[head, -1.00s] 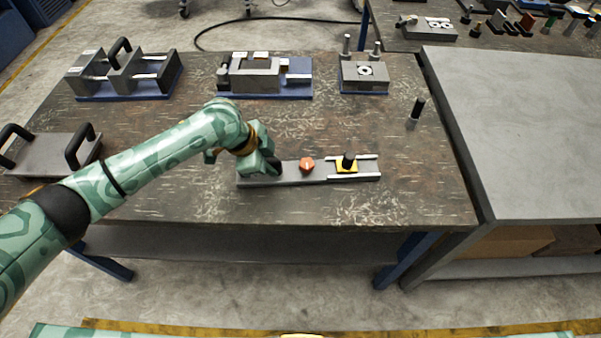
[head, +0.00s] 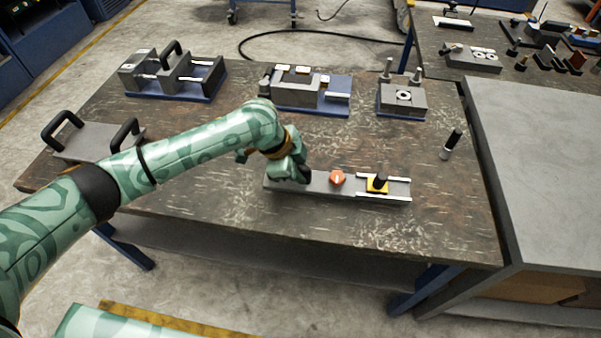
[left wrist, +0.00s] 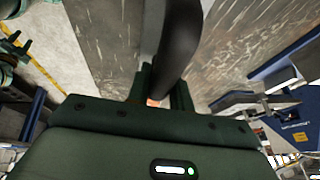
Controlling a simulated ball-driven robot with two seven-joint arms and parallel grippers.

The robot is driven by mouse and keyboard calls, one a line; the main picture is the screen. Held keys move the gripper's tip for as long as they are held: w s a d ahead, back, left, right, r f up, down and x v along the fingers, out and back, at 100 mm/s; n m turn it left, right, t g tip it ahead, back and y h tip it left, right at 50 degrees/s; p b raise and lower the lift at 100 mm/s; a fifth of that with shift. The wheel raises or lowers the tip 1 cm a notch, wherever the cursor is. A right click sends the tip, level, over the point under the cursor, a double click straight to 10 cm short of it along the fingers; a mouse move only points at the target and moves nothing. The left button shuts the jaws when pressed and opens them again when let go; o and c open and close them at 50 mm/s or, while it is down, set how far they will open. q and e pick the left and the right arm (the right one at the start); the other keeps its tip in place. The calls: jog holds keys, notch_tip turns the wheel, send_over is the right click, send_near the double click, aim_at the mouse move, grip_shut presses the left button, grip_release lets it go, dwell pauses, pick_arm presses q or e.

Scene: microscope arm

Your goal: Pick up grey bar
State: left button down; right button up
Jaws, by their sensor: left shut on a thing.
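The grey bar (head: 320,184) lies flat near the front of the wooden-topped table. It carries an orange hexagonal knob (head: 337,178) near its middle and a yellow plate (head: 376,186) with a black knob between light rails at its right end. My left gripper (head: 298,174) is down at the bar's left end, shut on a dark handle there; the arm and hand hide most of it. In the left wrist view, the black curved handle (left wrist: 178,45) runs up from between the fingers (left wrist: 160,92), with the grey bar beside it. My right gripper is not in view.
A grey plate with two black handles (head: 95,140) lies at the left. Blue-based fixtures (head: 172,75), (head: 305,92), (head: 402,100) stand along the back. A grey table (head: 545,170) adjoins on the right. The table centre is clear.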

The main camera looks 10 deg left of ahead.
pick_arm(q)
jog(key=s+d+r+p, duration=0.2)
jog(key=s+r+p, duration=0.3)
jog(key=s+r, duration=0.4)
jog(key=s, duration=0.4)
jog(key=shift+s+d+r+p, duration=0.15)
jog(key=shift+r+p, duration=0.2)
jog(key=shift+f, duration=0.1)
jog(key=shift+w+a+f+b, duration=0.35)
jog(key=shift+w+f+b, duration=1.05)
jog(key=shift+w+f, duration=0.65)
jog(key=shift+w+a+f+b, duration=0.3)
jog(key=shift+w+f+b, duration=1.15)
jog(key=shift+w+f, duration=0.6)
jog(key=shift+w+a+f+b, duration=0.35)
jog(key=shift+w+f+b, duration=1.25)
jog(key=shift+w, duration=0.7)
jog(key=shift+f, duration=0.15)
jog(key=shift+f, duration=0.2)
